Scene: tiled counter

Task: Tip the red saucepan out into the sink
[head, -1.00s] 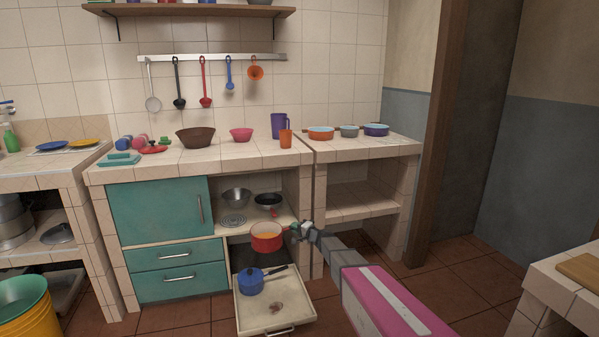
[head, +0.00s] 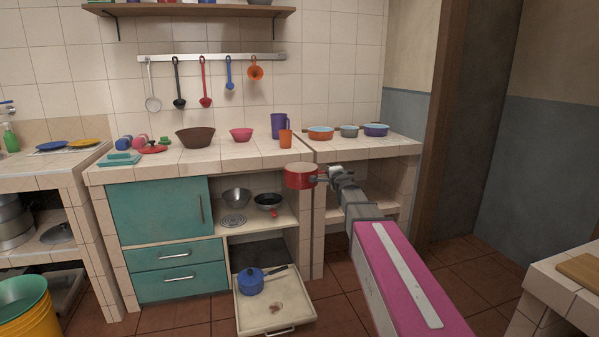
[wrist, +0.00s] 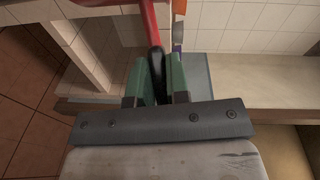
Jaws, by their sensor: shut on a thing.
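The red saucepan (head: 300,177) is held in the air in front of the counter's front edge, roughly upright, in the head view. My gripper (head: 336,177) is to its right, shut on its dark handle. In the wrist view the black handle (wrist: 157,66) lies between the two green fingers of my gripper (wrist: 158,85), and part of the red pan (wrist: 149,22) shows above. The pan's contents are hard to make out now. A basin is not clearly visible; a tap (head: 8,107) shows at the far left edge, near a green bottle (head: 11,138).
An open drawer (head: 300,307) with a blue pot (head: 250,281) juts out below. The counter (head: 220,160) carries a brown bowl (head: 195,138), a pink bowl (head: 241,134), a purple pitcher (head: 278,126) and an orange cup (head: 285,139) near its right end. A yellow bucket (head: 28,318) stands lower left.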

